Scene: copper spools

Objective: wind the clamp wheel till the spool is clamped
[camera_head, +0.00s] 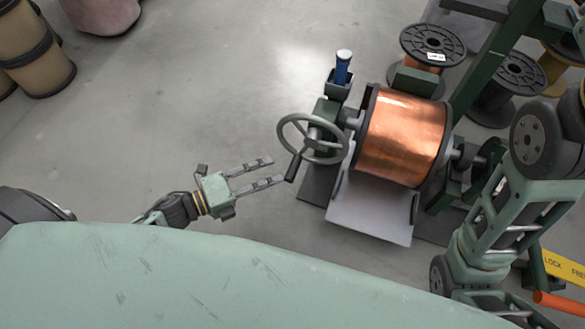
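The clamp wheel (314,133) is a grey spoked handwheel on a dark green stand, left of the spool. Its dark crank handle (293,168) sticks out at the wheel's lower left. The spool (403,138), wound with shiny copper, sits between shafts on its left and right; I cannot tell whether it is held tight. My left gripper (275,171) is open and empty, its two fingers parallel and pointing right at the crank handle. The lower fingertip is close to the handle; I cannot tell whether they touch. My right gripper is out of view.
A blue-handled tool (343,68) stands in a holder behind the wheel. A pale plate (370,211) lies below the spool. Dark-flanged spools (433,43) stand at the back right, and tan drums (28,48) at the upper left. The floor left of the wheel is clear.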

